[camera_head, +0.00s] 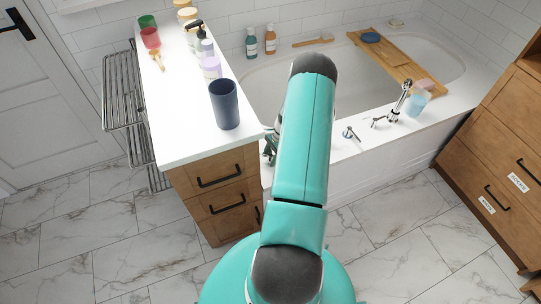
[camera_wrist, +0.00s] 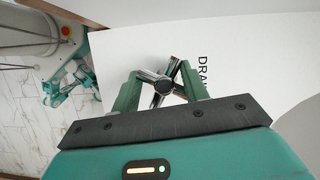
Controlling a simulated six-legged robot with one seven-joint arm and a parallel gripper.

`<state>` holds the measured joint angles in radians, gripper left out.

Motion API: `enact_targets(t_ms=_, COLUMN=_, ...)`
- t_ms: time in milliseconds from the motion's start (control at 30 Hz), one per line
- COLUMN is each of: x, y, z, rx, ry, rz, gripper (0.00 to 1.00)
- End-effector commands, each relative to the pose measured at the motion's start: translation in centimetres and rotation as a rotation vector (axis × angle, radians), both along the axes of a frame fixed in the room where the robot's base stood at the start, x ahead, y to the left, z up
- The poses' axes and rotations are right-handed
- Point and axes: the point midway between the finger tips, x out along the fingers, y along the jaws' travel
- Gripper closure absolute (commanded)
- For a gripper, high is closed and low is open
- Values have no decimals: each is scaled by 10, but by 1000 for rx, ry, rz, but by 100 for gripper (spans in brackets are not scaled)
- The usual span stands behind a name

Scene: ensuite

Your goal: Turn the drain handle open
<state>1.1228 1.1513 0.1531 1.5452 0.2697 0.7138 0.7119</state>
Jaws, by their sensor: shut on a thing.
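The drain handle (camera_wrist: 163,86) is a chrome cross-shaped knob with a dark round centre, in the middle of the wrist view. It sits on a white surface beside black lettering (camera_wrist: 202,72) that reads "DRA", the rest cut off by my finger. My gripper (camera_wrist: 161,84) has its two green fingers on either side of the handle, closed on its arms. In the head view my teal arm reaches toward the near left corner of the bathtub (camera_head: 262,92) and hides most of the gripper and the handle.
A white-topped wooden cabinet (camera_head: 183,140) stands close on the left, with a dark cup (camera_head: 225,104) near its edge. A chrome spout (camera_head: 402,98) and two small taps (camera_head: 350,134) are on the tub rim to the right. Marble floor is clear in front.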

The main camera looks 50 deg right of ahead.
Motion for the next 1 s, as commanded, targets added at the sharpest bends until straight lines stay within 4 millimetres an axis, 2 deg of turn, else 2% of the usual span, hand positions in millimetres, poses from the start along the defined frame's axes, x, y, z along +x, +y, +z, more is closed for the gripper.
enact_targets(t_ms=33, x=2, y=-5, z=1, rx=-13, ry=-5, rz=-4, gripper=78)
enact_targets(t_ms=333, x=3, y=-8, z=2, rx=-20, ry=-8, rz=-7, gripper=78)
enact_targets(t_ms=400, x=3, y=-8, z=3, rx=-20, ry=-8, rz=-7, gripper=85)
enact_targets(t_ms=1000, x=3, y=-4, z=3, rx=-9, ry=-7, rz=-2, gripper=85)
